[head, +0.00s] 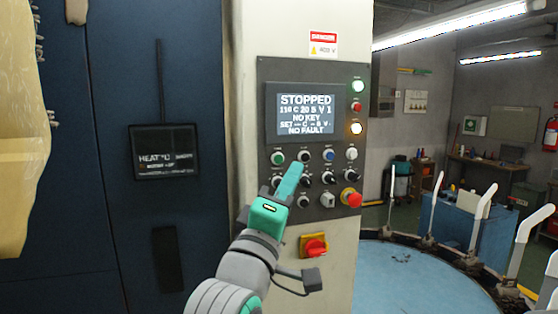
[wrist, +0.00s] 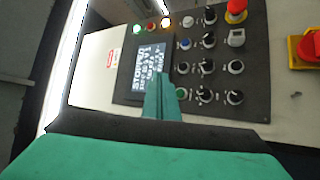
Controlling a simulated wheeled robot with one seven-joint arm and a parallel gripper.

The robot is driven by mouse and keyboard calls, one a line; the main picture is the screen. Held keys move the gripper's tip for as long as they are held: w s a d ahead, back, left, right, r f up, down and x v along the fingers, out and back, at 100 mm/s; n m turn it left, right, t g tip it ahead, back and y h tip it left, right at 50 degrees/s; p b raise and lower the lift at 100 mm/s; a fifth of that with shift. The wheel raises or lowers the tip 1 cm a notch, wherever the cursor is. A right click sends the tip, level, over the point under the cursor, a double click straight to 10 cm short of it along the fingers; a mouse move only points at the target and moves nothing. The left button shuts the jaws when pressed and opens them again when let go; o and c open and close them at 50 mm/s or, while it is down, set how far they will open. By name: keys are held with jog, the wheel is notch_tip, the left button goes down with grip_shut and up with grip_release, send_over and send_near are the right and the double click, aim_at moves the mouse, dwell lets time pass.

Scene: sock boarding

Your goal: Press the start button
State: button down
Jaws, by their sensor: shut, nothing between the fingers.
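The control panel (head: 267,105) is a dark plate on a pale column, and its screen (head: 305,114) reads STOPPED, NO KEY and NO FAULT. A green button (head: 277,158) sits at the left of the top button row, below the screen; its label is too small to read. It also shows in the wrist view (wrist: 182,94), just right of the fingers. My gripper (head: 298,167) is shut and empty, with its teal fingers pointing at the panel. In the head view the fingertips overlap the panel right of the green button. I cannot tell whether they touch the panel.
Several knobs and buttons crowd the panel, including a blue button (head: 328,155) and a red emergency stop (head: 351,198). A red-and-yellow switch (head: 314,246) sits below. A blue round table (head: 405,275) with upright white forms stands at right.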

jog(key=shift+w+a, duration=0.45)
jog(key=shift+w, duration=0.65)
jog(key=shift+w+a, duration=0.45)
jog(key=shift+w, duration=0.65)
jog(key=shift+w+a, duration=0.45)
jog(key=shift+w, duration=0.65)
jog(key=shift+w, duration=0.2)
jog(key=shift+w+a, duration=0.15)
jog(key=shift+w, duration=0.05)
jog(key=shift+w+a, duration=0.15)
jog(key=shift+w, duration=0.25)
dwell(0.4)
jog(key=shift+s+d, duration=0.25)
jog(key=shift+s, duration=0.55)
jog(key=shift+s, duration=0.1)
jog(key=shift+s+d, duration=0.3)
jog(key=shift+s, duration=0.45)
jog(key=shift+s+d, duration=0.35)
jog(key=shift+s, duration=0.35)
jog(key=shift+s+d, duration=0.3)
jog(key=shift+s, duration=0.45)
